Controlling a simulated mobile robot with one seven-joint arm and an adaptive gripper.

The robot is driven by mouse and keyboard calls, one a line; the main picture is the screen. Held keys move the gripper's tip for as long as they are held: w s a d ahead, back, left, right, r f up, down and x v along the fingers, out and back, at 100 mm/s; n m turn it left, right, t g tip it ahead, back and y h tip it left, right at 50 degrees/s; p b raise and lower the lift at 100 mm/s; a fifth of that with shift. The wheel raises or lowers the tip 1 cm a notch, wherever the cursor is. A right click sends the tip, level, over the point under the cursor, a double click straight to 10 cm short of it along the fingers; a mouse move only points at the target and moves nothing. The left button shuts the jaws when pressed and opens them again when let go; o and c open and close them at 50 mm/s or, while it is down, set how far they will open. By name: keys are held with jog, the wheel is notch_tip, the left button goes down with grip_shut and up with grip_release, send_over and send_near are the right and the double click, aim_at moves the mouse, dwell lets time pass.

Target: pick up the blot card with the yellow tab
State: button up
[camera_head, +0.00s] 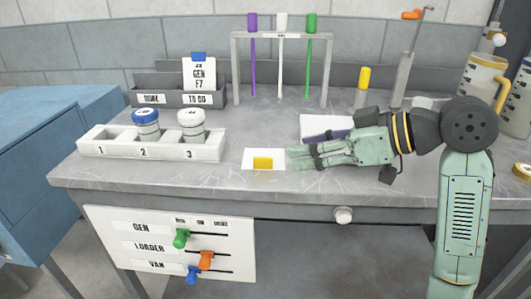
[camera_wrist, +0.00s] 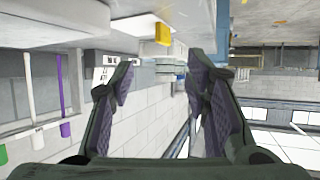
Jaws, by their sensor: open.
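The blot card (camera_head: 264,152) is a small white card with a yellow tab (camera_head: 262,163), lying flat near the front edge of the grey bench. My gripper (camera_head: 296,156) is low over the bench, just right of the card, its fingers pointing left towards it. In the wrist view the card (camera_wrist: 145,30) and its yellow tab (camera_wrist: 162,34) show at the top, beyond the spread fingertips (camera_wrist: 160,76). The gripper is open, with nothing between its fingers. Whether it touches the bench or card's edge I cannot tell.
A numbered white holder (camera_head: 160,152) with two bottles stands left of the card. A white sheet with a purple part (camera_head: 322,124) lies behind my gripper. A rack (camera_head: 281,36) of coloured sticks and a tray with a blue-tabbed card (camera_head: 199,75) stand behind.

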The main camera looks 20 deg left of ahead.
aim_at(262, 157)
jog(key=x, duration=0.5)
jog(key=shift+s+p, duration=0.1)
jog(key=shift+p, duration=0.2)
jog(key=x, duration=0.3)
jog(key=p+x, duration=0.1)
jog(key=shift+s+a+r, duration=0.1)
jog(key=shift+s+a, duration=0.1)
jog(key=shift+a, duration=0.15)
jog(key=shift+w+a+f, duration=0.1)
jog(key=shift+a+f, duration=0.15)
jog(key=shift+a, duration=0.15)
jog(key=shift+c, duration=0.5)
grip_shut()
